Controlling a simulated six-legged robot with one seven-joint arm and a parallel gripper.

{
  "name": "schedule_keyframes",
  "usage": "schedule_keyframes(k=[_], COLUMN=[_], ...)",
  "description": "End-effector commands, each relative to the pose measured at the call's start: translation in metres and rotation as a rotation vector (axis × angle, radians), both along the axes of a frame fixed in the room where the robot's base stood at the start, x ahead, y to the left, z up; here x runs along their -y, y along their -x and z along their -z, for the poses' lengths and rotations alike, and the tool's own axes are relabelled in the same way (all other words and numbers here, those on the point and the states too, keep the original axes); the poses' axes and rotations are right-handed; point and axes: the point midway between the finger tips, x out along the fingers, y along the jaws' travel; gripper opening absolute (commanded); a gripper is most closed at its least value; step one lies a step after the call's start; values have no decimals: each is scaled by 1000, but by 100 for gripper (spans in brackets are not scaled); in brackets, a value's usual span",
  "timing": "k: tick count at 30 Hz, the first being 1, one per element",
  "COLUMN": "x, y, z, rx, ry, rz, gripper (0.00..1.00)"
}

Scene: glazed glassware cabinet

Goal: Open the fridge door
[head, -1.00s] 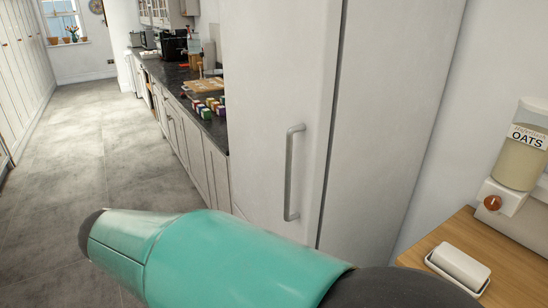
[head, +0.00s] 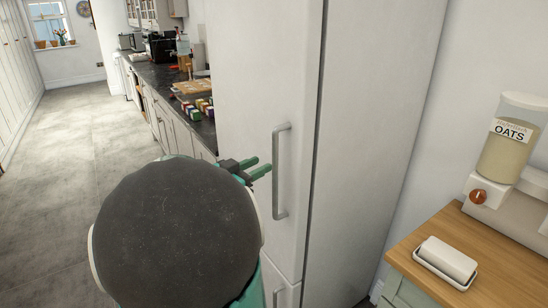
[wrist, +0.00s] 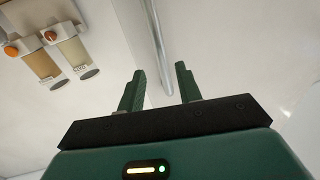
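The white fridge (head: 262,80) stands in the middle of the head view with its door shut. Its upper door has a vertical grey bar handle (head: 280,172). Part of a second handle (head: 278,296) shows on the lower door. My gripper (head: 262,170) is just left of the upper handle, its green fingers pointing at it. In the wrist view the two fingers of my gripper (wrist: 160,80) are spread apart, and the handle (wrist: 158,45) runs between and beyond them. Nothing is held. I cannot tell whether the fingers reach around the bar.
A wooden-topped counter (head: 505,262) stands right of the fridge with a white butter dish (head: 446,262) and an oats dispenser (head: 507,145). A dark worktop (head: 150,75) with several small coloured boxes lies behind the fridge, to the left. The grey floor (head: 65,150) at left is clear.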

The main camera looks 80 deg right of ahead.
Motion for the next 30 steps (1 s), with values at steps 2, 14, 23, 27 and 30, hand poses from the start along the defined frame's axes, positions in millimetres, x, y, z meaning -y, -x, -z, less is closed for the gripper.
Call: schedule_keyframes(k=[2, 14, 23, 27, 30], x=[14, 60, 62, 62, 62], y=[9, 35, 36, 36, 36], z=[0, 0, 0, 0, 0], rx=[-3, -1, 0, -1, -1], ry=[-1, -2, -1, -2, -2], rz=[3, 0, -1, -1, -1], gripper=[35, 35, 33, 5, 0])
